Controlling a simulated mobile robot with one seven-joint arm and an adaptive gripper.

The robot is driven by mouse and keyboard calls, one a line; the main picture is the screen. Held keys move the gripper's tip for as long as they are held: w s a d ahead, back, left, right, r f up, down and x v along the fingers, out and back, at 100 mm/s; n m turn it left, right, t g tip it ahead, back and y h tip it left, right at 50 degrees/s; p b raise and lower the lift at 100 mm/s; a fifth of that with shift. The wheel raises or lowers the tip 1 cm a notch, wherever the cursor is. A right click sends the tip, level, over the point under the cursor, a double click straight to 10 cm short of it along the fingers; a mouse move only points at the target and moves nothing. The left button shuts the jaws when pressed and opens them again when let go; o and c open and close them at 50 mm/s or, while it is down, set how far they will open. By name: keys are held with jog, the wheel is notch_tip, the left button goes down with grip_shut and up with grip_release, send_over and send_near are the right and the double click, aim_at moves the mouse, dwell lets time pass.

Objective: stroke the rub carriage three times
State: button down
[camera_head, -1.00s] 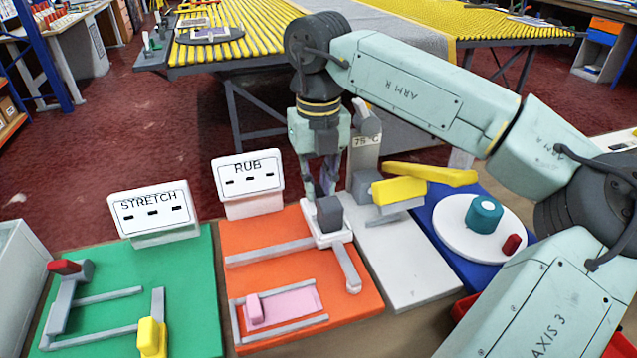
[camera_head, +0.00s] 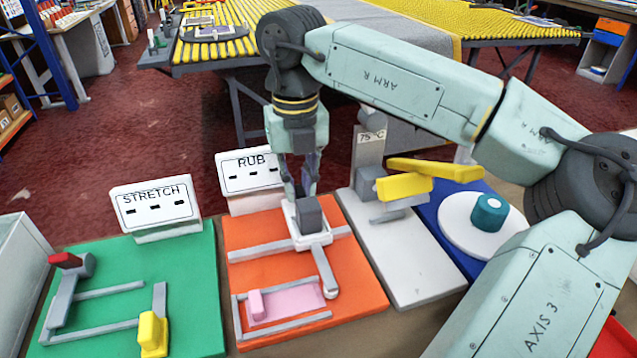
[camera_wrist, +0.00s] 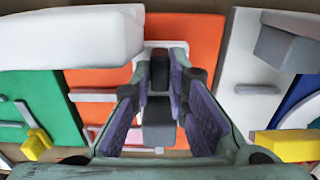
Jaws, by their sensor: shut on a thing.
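The rub carriage is a white block with a grey upright handle (camera_head: 308,217) and an arm reaching toward the front. It sits on a grey rail (camera_head: 262,250) on the orange board (camera_head: 352,283), a little right of the rail's middle. My gripper (camera_head: 305,196) points down and is shut on the grey handle. In the wrist view the handle (camera_wrist: 158,112) stands between the purple finger pads. A pink strip (camera_head: 287,302) with a raised pink tab lies between two grey bars at the board's front. The RUB sign (camera_head: 248,178) stands behind, partly hidden by my gripper.
The green STRETCH board (camera_head: 190,290) is at left.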

jog(key=shift+a, duration=0.25)
jog(key=c, duration=1.6)
grip_release()
jog(key=shift+d, duration=0.1)
jog(key=shift+o, duration=0.2)
jog(key=shift+r, duration=0.1)
notch_tip(320, 180, up, 12)
jog(key=shift+c, duration=0.2)
